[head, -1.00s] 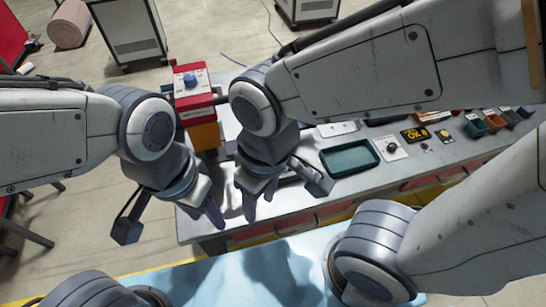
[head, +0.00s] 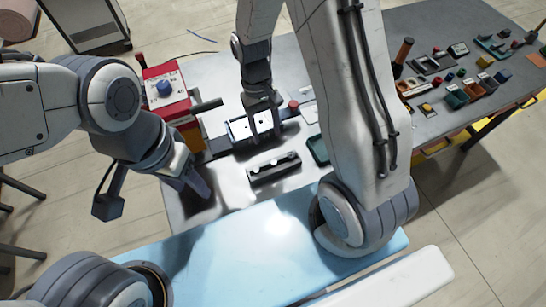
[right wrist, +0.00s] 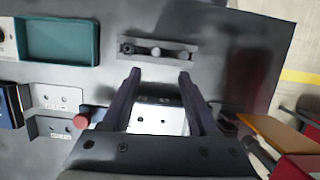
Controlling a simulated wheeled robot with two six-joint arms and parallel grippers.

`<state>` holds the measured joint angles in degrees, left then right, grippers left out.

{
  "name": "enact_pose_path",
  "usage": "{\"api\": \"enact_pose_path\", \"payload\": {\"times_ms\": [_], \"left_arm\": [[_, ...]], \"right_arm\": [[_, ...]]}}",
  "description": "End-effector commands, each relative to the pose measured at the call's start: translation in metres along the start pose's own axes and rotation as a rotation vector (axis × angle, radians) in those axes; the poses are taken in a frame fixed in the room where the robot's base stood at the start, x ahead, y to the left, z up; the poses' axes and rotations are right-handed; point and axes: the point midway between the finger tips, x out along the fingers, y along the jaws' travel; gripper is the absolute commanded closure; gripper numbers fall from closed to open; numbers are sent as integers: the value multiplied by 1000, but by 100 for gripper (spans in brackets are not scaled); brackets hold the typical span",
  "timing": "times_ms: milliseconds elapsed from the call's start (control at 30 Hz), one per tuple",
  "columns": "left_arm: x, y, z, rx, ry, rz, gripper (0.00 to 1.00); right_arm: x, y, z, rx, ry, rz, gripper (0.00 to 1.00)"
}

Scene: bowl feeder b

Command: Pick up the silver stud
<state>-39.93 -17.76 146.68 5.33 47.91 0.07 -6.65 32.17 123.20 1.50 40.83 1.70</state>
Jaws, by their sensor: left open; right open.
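A dark grey rack (head: 274,174) lies on the bench and holds a short row of small round-headed studs. In the right wrist view the rack (right wrist: 158,60) lies just beyond my fingertips; its left stud (right wrist: 128,48) looks dark, and the middle stud (right wrist: 156,52) and right stud (right wrist: 183,55) look grey to silver. I cannot tell for sure which is the silver stud. My right gripper (head: 264,130) is open and empty above a white plate with holes (right wrist: 157,119), apart from the rack. My left gripper (head: 193,185) is open over the bench's left front.
A red box with a blue knob (head: 165,88) stands behind my left gripper. A teal tray (right wrist: 62,40) is left of the rack in the wrist view. A red button (right wrist: 81,121) is near the plate. Several coloured bins (head: 468,90) stand at the right. Bench in front of the rack is clear.

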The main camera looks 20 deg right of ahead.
Motion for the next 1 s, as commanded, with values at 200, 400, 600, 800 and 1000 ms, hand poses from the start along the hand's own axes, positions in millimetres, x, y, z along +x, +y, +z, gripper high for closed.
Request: {"api": "enact_pose_path", "payload": {"times_ms": [200,400,600,800,1000], "left_arm": [[-6,0,0,0,0,0,50],[-10,1,0,0,0,0,50],[-15,1,-1,-1,0,0,50],[-27,2,-2,-1,0,0,50],[-29,2,-2,-1,0,0,50]], "right_arm": [[28,10,-3,30,-24,-6,40],[56,10,-2,30,-21,-6,40],[68,10,-2,29,-21,-6,40],[95,8,0,30,-23,-6,40],[112,8,-2,30,-18,-6,40]]}}
